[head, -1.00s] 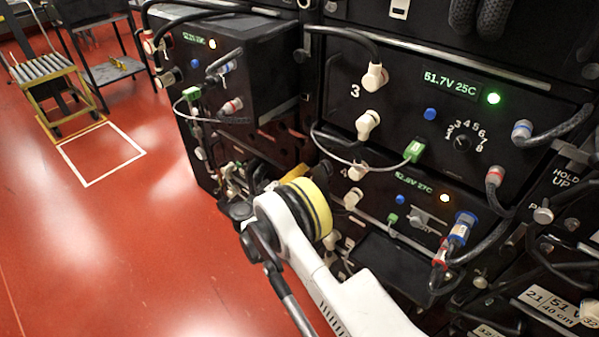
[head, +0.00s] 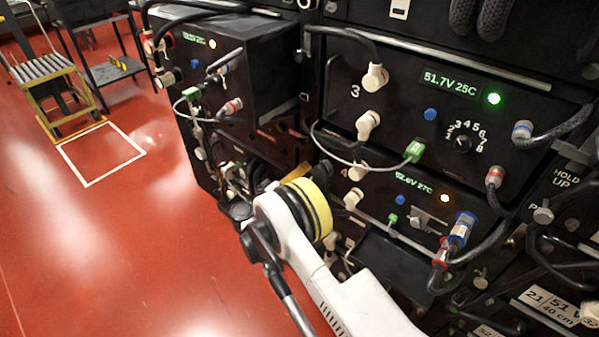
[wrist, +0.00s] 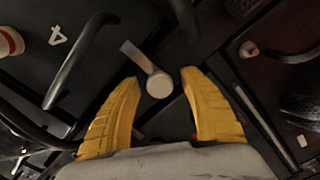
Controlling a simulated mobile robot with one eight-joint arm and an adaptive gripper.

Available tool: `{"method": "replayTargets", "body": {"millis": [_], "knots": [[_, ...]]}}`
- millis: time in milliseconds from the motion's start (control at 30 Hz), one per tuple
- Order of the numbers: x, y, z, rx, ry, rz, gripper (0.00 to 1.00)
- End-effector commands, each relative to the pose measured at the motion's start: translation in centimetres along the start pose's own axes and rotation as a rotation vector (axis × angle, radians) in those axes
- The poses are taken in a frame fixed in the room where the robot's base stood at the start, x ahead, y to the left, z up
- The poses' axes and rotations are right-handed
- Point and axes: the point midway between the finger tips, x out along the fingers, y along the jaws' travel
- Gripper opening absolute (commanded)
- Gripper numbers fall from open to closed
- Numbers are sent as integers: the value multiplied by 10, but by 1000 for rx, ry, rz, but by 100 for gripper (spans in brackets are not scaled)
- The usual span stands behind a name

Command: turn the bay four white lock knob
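The white lock knob (wrist: 158,85) shows in the wrist view near the white numeral 4 (wrist: 58,35). It has a round end and a flat pale bar (wrist: 138,57) reaching up and left from it. My gripper (wrist: 160,76) is open, its two yellow fingers apart on either side of the knob in the picture. I see no contact, and the depth between the fingertips and the knob is hard to tell. In the head view, the bay four unit (head: 440,185) has a lit display and a white fitting (head: 353,198) at its left. My arm hides the gripper's fingertips there.
A dark handle bar (wrist: 78,62) stands left of the knob in the wrist view. Open red floor (head: 100,240) lies at left.

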Motion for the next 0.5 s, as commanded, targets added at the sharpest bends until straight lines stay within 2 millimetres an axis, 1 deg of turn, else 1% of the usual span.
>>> {"method": "replayTargets", "body": {"millis": [133, 233, 367, 500], "knots": [[-2, 0, 0, 0, 0, 0, 52], [-12, 0, 0, 0, 1, -1, 52], [-38, -1, -1, 0, 2, -2, 52], [-70, -1, -1, 0, 3, -2, 52]]}}
